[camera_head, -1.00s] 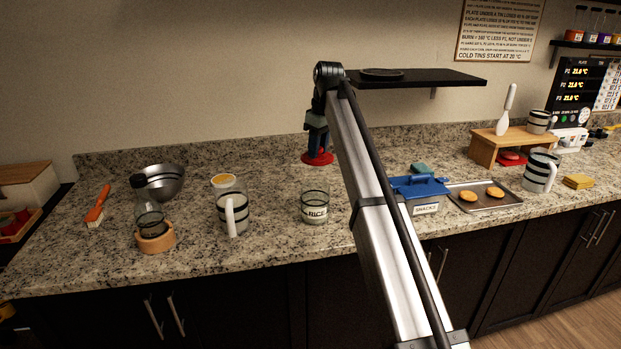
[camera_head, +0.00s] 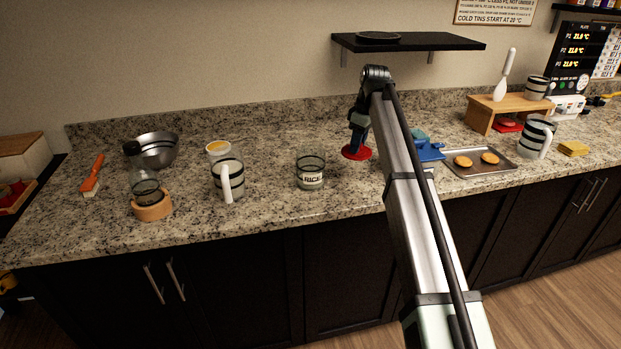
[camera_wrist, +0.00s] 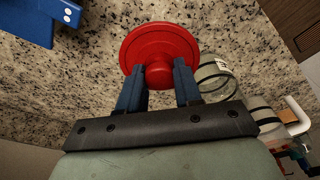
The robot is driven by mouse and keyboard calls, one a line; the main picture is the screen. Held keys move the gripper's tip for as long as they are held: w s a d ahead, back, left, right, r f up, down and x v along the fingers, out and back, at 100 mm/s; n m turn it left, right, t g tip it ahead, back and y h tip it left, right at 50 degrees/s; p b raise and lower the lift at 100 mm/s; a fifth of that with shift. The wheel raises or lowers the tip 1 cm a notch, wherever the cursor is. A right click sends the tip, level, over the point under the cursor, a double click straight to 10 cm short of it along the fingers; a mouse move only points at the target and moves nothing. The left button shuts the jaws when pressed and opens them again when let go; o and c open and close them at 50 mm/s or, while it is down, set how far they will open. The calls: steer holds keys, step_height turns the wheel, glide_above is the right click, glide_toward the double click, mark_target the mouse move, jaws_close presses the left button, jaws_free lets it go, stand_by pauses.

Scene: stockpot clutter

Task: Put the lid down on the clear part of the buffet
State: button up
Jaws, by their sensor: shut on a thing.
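The red round lid (camera_head: 356,153) is in my gripper (camera_head: 357,140), above the speckled granite counter (camera_head: 270,215). In the wrist view my gripper (camera_wrist: 160,90) has its two blue fingers shut on the knob of the red lid (camera_wrist: 160,45). The disc of the lid faces down to the counter; whether it touches the stone I cannot tell. A glass jar labelled RICE (camera_head: 311,172) stands to the left of the lid, and it also shows right beside it in the wrist view (camera_wrist: 212,78). The jar's top looks open.
A blue box (camera_head: 430,150) is partly behind my arm on the right, near a metal tray (camera_head: 480,163) with two round buns. A striped mug (camera_head: 228,180), a steel bowl (camera_head: 157,150) and a bottle in a wooden ring stand left. Counter between jar and mug is bare.

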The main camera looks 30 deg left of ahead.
step_height(320, 180, down, 10)
steer(key=shift+r, duration=0.15)
stand_by(0.4)
steer(key=o, duration=1)
steer(key=r, duration=0.4)
steer(key=d+r, duration=0.1)
steer(key=r, duration=0.7)
steer(key=shift+d, duration=0.4)
